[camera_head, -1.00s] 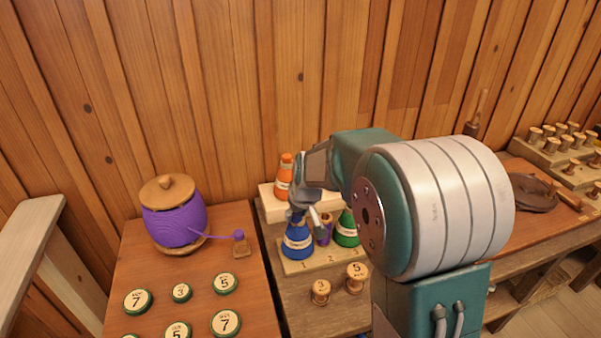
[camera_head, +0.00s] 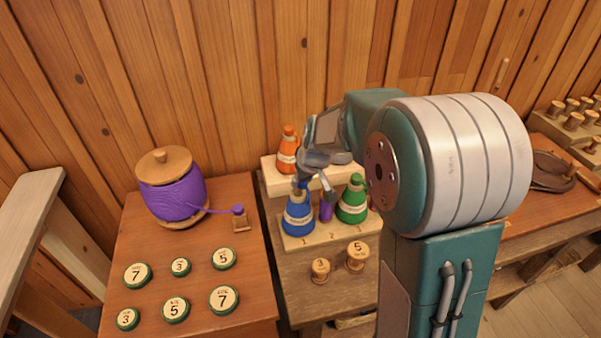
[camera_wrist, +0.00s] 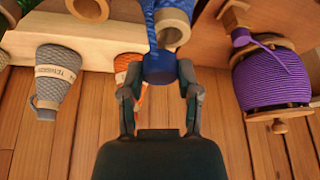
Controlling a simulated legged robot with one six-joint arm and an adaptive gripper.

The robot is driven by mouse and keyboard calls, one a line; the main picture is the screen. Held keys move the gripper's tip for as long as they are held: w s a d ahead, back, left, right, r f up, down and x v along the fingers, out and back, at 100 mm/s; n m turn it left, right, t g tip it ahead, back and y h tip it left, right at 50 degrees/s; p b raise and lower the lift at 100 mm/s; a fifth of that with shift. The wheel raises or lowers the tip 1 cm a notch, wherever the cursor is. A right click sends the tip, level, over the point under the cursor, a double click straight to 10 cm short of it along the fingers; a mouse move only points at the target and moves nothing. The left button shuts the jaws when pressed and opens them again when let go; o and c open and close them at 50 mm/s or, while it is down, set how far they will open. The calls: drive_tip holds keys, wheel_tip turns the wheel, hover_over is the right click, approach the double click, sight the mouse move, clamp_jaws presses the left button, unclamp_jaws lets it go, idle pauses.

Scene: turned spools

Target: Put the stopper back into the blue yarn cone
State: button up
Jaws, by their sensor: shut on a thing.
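The blue yarn cone (camera_head: 298,215) stands upright at the place marked 1 on the wooden stand. In the wrist view, its open top with a wooden rim (camera_wrist: 174,27) faces me. My gripper (camera_head: 305,184) is just above the cone in the head view. In the wrist view my gripper (camera_wrist: 160,92) is shut on the blue stopper (camera_wrist: 159,69). The stopper is close to the open rim and appears beside it, not in it. A blue strand runs up from the stopper along the cone. In the head view my fingers largely hide the stopper.
A green cone (camera_head: 352,202) and a purple spool (camera_head: 326,208) stand close right of the blue cone. An orange cone (camera_head: 288,152) is on the step behind. A purple yarn pot (camera_head: 175,198) and several numbered discs are on the left table. Two wooden spools stand in front.

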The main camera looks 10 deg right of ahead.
drive_tip(key=shift+s+f, duration=0.1)
drive_tip(key=shift+s, duration=0.05)
drive_tip(key=shift+a, duration=0.4)
idle(0.6)
drive_tip(key=shift+f, duration=0.15)
idle(0.5)
drive_tip(key=shift+a+f, duration=0.1)
drive_tip(key=shift+f, duration=0.75)
drive_tip(key=o, duration=0.8)
drive_tip(key=shift+f, duration=0.1)
